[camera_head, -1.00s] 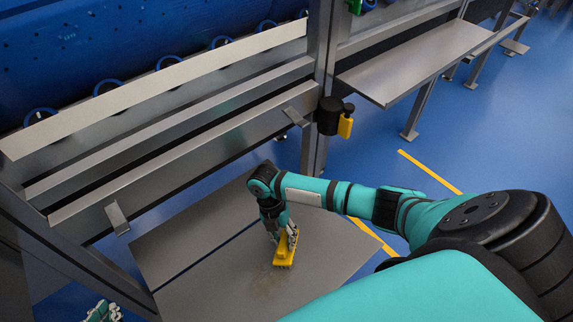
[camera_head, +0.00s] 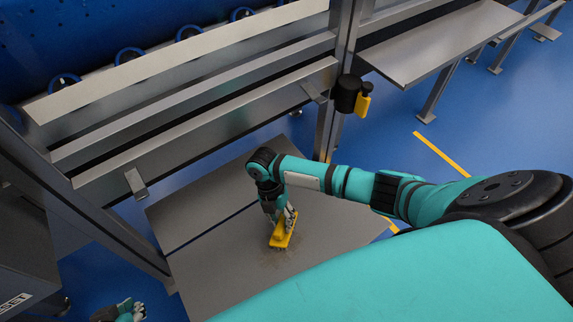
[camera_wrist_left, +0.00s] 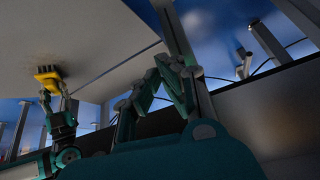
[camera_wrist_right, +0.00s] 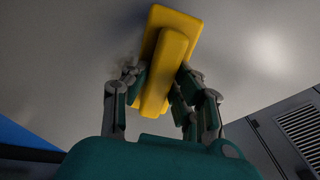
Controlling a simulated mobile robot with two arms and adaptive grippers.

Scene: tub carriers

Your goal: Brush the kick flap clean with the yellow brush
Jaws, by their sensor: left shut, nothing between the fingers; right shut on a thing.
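The yellow brush (camera_head: 282,232) is held bristles-down at the grey kick flap (camera_head: 215,280); I cannot tell if the bristles touch it. A faint brown smudge (camera_head: 272,262) lies on the flap just in front of the brush. My right gripper (camera_head: 277,215) is shut on the brush handle, which also shows between its fingers in the right wrist view (camera_wrist_right: 165,75). My left gripper (camera_head: 125,314) is shut and empty at the bottom left edge, partly cut off.
A steel post (camera_head: 338,85) with a black holder and yellow piece (camera_head: 363,100) stands behind the flap. Steel rails (camera_head: 190,110) run along the back left. A dark cabinet (camera_head: 22,255) is at the left. A steel shelf (camera_head: 440,45) juts out at back right, above open blue floor.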

